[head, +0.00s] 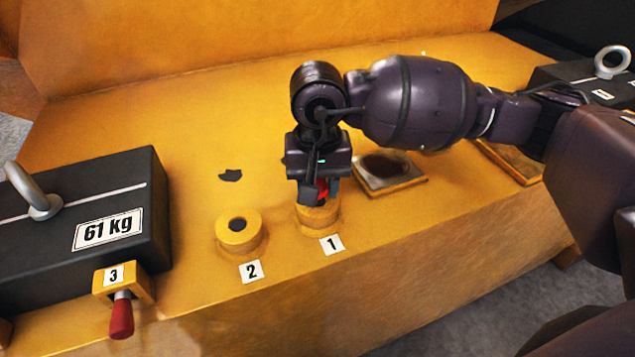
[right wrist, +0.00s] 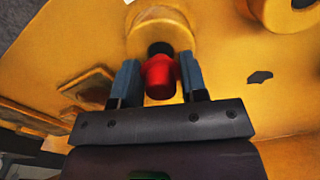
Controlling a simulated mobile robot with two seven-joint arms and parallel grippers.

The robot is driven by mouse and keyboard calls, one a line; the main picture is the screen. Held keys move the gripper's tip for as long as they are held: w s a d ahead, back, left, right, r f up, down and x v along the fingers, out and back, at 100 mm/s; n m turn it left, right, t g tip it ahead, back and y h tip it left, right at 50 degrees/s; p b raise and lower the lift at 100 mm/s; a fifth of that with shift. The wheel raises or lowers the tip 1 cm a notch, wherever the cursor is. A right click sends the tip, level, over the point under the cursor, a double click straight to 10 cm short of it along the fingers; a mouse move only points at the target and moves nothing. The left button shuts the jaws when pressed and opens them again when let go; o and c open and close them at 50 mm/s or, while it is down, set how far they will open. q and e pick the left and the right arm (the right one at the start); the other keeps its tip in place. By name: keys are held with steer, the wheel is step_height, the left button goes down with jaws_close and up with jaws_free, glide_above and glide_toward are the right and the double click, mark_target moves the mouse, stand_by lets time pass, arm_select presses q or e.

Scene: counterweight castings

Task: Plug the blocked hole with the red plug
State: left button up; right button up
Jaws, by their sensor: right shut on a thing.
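My right gripper (head: 319,192) is shut on a red plug (head: 323,190), just above the yellow ring-shaped boss labelled 1 (head: 318,216). In the right wrist view the red plug (right wrist: 160,77) sits between the two fingers (right wrist: 157,82). Its far end points at boss 1 (right wrist: 160,30), with a dark patch between them; I cannot tell whether that is the plug's tip or the hole, or whether the plug has entered. Boss 2 (head: 240,232) has an open dark hole. My left gripper is not in view.
A black block marked 61 kg (head: 100,205) with an eye ring stands left. A yellow bracket labelled 3 (head: 125,283) has a red-handled piece (head: 122,318) hanging from it. A flat framed plate (head: 392,173) lies right of boss 1. Another black block (head: 590,78) stands far right.

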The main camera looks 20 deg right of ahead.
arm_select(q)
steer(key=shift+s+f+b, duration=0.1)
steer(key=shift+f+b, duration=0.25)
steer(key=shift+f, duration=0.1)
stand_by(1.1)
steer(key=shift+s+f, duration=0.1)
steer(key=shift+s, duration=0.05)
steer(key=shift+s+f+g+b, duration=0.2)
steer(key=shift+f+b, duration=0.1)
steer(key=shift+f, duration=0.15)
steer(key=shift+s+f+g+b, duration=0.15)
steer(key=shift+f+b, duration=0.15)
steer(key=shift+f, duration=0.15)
arm_select(e)
steer(key=shift+f, duration=1)
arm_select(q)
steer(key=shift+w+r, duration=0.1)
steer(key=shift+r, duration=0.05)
arm_select(e)
steer(key=shift+r, duration=0.2)
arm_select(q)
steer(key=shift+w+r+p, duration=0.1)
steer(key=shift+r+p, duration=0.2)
arm_select(e)
steer(key=shift+r, duration=0.75)
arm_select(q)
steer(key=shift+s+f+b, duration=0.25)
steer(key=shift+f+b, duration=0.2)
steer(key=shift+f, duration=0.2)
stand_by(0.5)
